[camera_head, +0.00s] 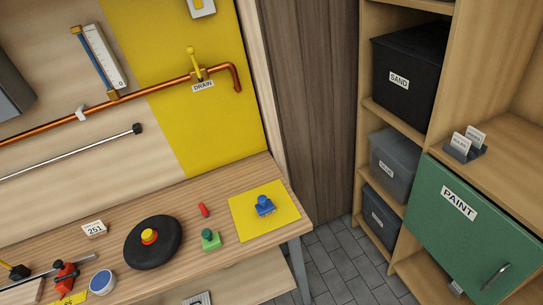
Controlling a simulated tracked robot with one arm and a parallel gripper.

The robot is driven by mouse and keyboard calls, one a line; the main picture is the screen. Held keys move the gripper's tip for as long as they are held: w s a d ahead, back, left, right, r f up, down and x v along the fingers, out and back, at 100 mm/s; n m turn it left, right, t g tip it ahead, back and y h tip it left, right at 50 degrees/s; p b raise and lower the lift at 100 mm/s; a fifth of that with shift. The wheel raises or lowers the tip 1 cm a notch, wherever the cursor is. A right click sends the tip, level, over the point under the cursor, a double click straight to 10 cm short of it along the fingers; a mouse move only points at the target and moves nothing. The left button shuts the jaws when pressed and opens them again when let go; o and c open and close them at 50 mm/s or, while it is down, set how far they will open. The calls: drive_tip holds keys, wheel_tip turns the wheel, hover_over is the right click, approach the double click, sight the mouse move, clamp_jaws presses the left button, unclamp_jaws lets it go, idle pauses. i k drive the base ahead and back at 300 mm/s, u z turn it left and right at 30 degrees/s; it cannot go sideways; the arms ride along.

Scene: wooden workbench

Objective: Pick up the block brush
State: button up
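I cannot clearly make out a block brush in this view. Small objects lie on the wooden workbench (180,218). A blue object (264,206) sits on a yellow mat (284,198) at the bench's right end. A green block-like piece (210,240) stands left of the mat, with a small red piece (204,210) behind it. A black and yellow object (18,271) is at the far left, partly cut off by the frame. A grey ribbed object (198,298) shows at the bottom edge, too cut off to identify. My gripper is not in view.
A black disc with a yellow and red knob (150,237), a red tool (65,276), a round blue-and-white container (102,282) and a "251" card (94,228) share the bench. A copper pipe (140,89) runs along the wall. Shelves with bins and a green PAINT door (470,235) stand right.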

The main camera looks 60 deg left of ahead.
sight(265, 206)
drive_tip(key=u, duration=0.45)
drive_tip(key=i, duration=1)
drive_tip(key=u, duration=0.6)
drive_tip(key=k, duration=0.85)
drive_tip(key=u, duration=0.2)
drive_tip(key=i, duration=0.85)
drive_tip(key=z, duration=0.1)
